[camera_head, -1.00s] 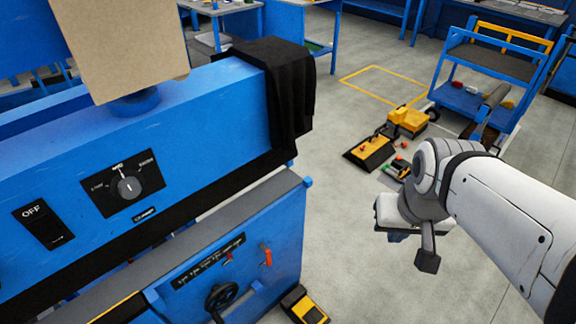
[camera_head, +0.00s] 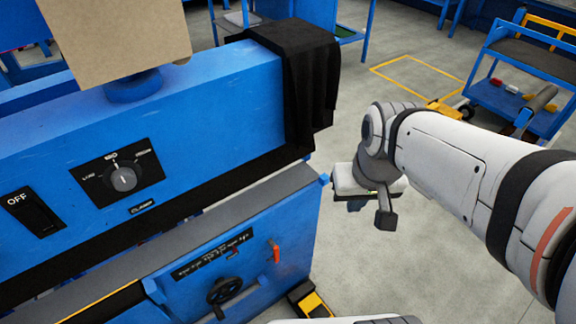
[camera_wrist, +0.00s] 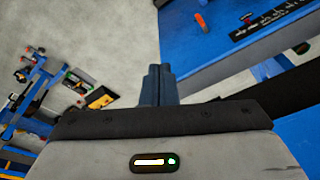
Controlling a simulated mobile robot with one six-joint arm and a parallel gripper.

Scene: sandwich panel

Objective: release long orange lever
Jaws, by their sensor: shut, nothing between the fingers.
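The long orange lever (camera_head: 276,252) sticks out of the blue front panel (camera_head: 240,275), near its right end, in the head view. In the wrist view the lever (camera_wrist: 201,23) is at the top, right of my fingers. A small red lever (camera_head: 233,254) is to its left, beside the black labelled strip (camera_head: 213,258). My gripper (camera_wrist: 157,75) is shut and empty.
A black handwheel (camera_head: 224,290) sits below the levers. A black cloth (camera_head: 305,75) hangs over the machine's right end. A yellow-and-black pedal (camera_head: 310,303) is on the floor. A blue cart (camera_head: 515,100) stands far right.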

